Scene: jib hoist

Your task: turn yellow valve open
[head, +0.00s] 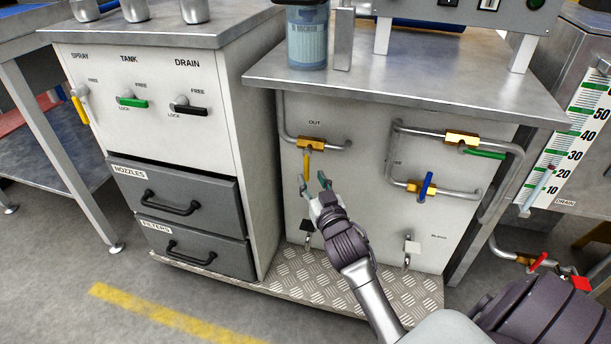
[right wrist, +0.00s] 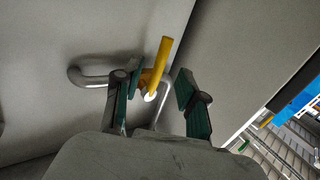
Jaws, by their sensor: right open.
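The yellow valve handle (head: 307,163) hangs down from a brass valve body (head: 310,143) on the pipe marked OUT, on the front of the middle cabinet. My right gripper (head: 314,183) is open just below the handle, with its fingers pointing up toward it. In the right wrist view the yellow handle (right wrist: 161,62) shows between the two spread green fingers of the gripper (right wrist: 157,90). I see no finger clearly touching it. The pipe (right wrist: 90,80) runs behind the left finger. My left gripper is not in view.
To the right are a green-handled valve (head: 485,153) and a blue-handled valve (head: 426,187) on pipes. A left cabinet has SPRAY, TANK and DRAIN levers; its SPRAY lever (head: 80,108) is also yellow. A metal tread plate (head: 310,285) lies below. A steel top (head: 400,80) overhangs the valves.

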